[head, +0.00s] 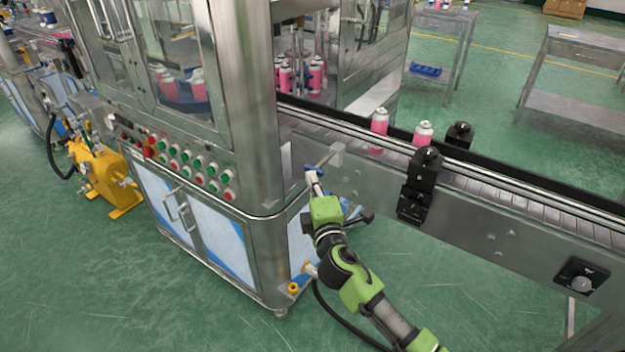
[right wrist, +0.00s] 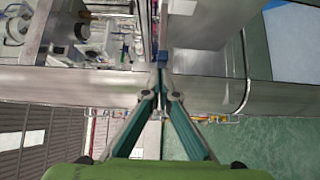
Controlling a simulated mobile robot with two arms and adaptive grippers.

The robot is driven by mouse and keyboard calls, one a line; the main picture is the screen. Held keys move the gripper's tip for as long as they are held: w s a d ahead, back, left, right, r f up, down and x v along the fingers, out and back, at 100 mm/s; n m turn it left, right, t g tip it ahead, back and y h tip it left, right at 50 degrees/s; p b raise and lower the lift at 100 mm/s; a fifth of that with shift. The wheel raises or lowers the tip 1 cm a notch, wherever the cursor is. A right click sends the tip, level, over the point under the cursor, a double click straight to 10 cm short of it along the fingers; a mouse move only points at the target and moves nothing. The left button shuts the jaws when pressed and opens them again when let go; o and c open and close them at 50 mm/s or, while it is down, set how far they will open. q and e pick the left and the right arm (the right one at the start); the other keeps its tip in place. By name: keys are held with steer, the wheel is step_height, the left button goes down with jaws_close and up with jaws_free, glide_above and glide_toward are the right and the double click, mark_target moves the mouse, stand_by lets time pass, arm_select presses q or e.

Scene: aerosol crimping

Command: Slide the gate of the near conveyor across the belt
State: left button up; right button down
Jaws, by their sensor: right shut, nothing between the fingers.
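The near conveyor (head: 500,205) runs from the machine toward the right edge in the head view. A small metal gate piece (head: 337,149) sits at the belt's near side by the machine's corner, with a rod and a blue end (head: 314,168) reaching toward me. My right gripper (head: 312,177) is shut and empty, its fingertips at or very close to the blue end; I cannot tell whether they touch. In the right wrist view the closed fingertips (right wrist: 160,76) point at a small blue patch (right wrist: 163,57). My left gripper is not in view.
Pink cans with white tops (head: 422,134) stand on the belt right of the gate. A black sensor block (head: 422,172) is fixed to the near rail. The machine cabinet (head: 200,215) with its buttons is close on the left. Green floor is open in front.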

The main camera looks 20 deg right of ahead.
mark_target(326, 160)
steer(key=w+d, duration=0.4)
steer(key=d, duration=0.1)
steer(key=shift+w+d+b, duration=0.1)
steer(key=shift+d+b, duration=0.2)
steer(key=shift+r, duration=0.15)
